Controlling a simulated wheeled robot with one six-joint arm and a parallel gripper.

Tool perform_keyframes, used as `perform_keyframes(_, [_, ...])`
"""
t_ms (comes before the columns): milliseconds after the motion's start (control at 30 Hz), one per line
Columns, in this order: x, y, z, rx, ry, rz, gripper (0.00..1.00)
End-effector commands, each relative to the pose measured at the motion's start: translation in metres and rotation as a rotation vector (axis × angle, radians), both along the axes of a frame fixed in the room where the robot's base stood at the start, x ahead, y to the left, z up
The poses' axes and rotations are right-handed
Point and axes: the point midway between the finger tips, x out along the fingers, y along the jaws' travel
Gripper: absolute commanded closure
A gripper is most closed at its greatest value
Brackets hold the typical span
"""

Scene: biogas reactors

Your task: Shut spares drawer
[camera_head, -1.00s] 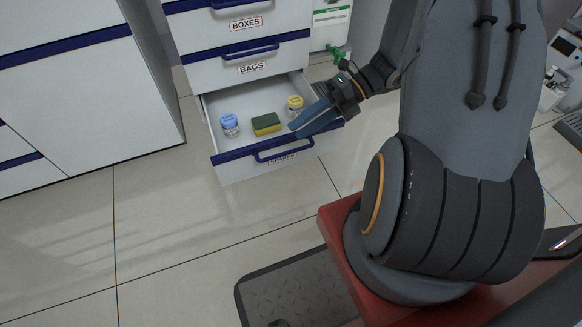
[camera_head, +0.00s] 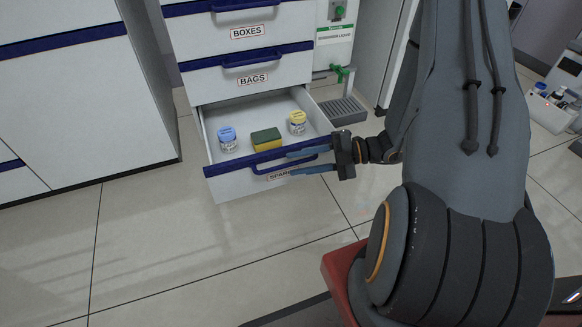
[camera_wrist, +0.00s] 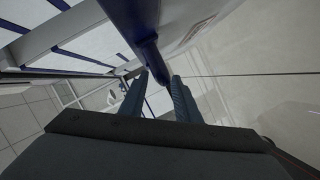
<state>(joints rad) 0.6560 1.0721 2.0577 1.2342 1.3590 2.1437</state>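The spares drawer (camera_head: 228,186) is the lowest drawer of the white cabinet and stands pulled out. Its blue handle (camera_head: 262,171) runs along the front, above a label partly covered by a finger. Inside are a blue-capped jar (camera_head: 227,139), a green and yellow sponge (camera_head: 267,139) and a yellow-capped jar (camera_head: 297,123). My gripper (camera_head: 291,163) is at the right part of the drawer front, its two blue fingers apart, one above the other. In the wrist view the blue handle (camera_wrist: 151,62) lies at the gap between the fingertips (camera_wrist: 153,84); contact cannot be told.
The BAGS drawer (camera_head: 220,80) and BOXES drawer (camera_head: 210,38) above are shut. A grey grated tray (camera_head: 342,111) and green valve (camera_head: 341,73) are right of the cabinet. Another white cabinet (camera_head: 80,110) stands left. The tiled floor (camera_head: 190,245) in front is clear.

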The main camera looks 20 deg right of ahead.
Motion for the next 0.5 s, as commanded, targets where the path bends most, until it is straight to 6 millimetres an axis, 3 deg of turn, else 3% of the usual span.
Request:
perform_keyframes(200, [0.007,0.021,-0.006,-0.001,-0.001,0.001,0.70])
perform_keyframes(500, [0.008,0.024,-0.006,-0.001,-0.001,-0.001,0.70])
